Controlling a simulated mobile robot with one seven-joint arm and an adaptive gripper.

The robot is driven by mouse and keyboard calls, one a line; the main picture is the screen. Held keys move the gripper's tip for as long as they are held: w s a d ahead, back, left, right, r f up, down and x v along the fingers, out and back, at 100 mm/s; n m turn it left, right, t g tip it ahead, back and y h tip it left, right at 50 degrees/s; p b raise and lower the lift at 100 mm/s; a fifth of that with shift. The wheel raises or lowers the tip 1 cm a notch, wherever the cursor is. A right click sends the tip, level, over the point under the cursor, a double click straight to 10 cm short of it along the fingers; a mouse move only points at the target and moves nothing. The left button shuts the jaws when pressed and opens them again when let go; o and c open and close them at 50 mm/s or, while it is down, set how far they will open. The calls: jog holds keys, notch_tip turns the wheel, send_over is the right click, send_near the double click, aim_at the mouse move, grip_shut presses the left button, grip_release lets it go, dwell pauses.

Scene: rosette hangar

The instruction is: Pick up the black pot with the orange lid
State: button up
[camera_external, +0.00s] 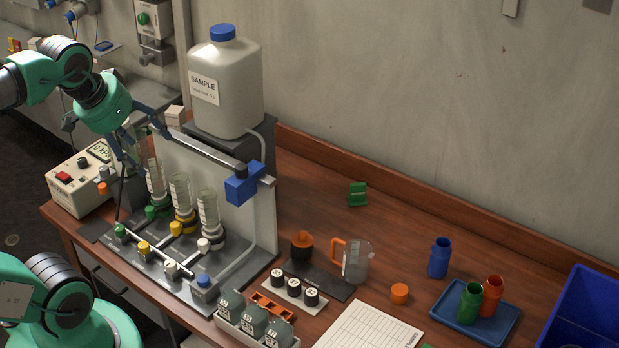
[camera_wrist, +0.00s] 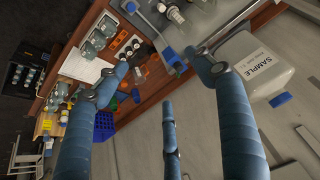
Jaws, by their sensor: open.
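The black pot with the orange lid (camera_external: 302,247) stands upright on the wooden bench, at the back end of a dark mat (camera_external: 325,282). Its orange lid has a raised knob. In the wrist view the pot is too small to make out surely among the bench items. My gripper (camera_external: 140,146) is open and empty at the upper left of the external view, above the bottle rig and well apart from the pot. Its blue fingers are spread wide in the wrist view (camera_wrist: 156,62).
A clear jug with an orange handle (camera_external: 357,262) stands just right of the pot. White-topped black vials (camera_external: 294,288) sit in front. A rig with inverted bottles (camera_external: 182,200) and a large sample jug (camera_external: 226,90) stand left. A blue tray (camera_external: 450,320) is at right.

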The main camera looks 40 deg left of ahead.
jog(key=w+d+r+n+g+b, duration=0.1)
jog(key=w+d+r+g, duration=0.15)
jog(key=w, duration=0.65)
jog(key=w+d+r+n+g+b, duration=0.1)
jog(key=w+d+r+n, duration=0.15)
jog(key=w, duration=0.65)
jog(key=n+g+b, duration=0.1)
jog(key=n+g, duration=0.1)
send_over(302, 235)
notch_tip(302, 235, down, 5)
jog(key=shift+m+y, duration=0.25)
jog(key=shift+y, duration=0.05)
jog(key=f, duration=3.4)
jog(key=shift+w+d+f, duration=0.1)
jog(key=shift+w+d, duration=0.1)
jog(key=shift+d, duration=0.05)
jog(key=shift+f, duration=0.1)
jog(key=shift+s+a+f+b, duration=0.15)
jog(key=shift+f+b, duration=0.35)
jog(key=shift+f, duration=1.6)
jog(key=shift+a+f+b, duration=0.1)
jog(key=shift+f+b, duration=0.4)
jog(key=shift+f, duration=1.6)
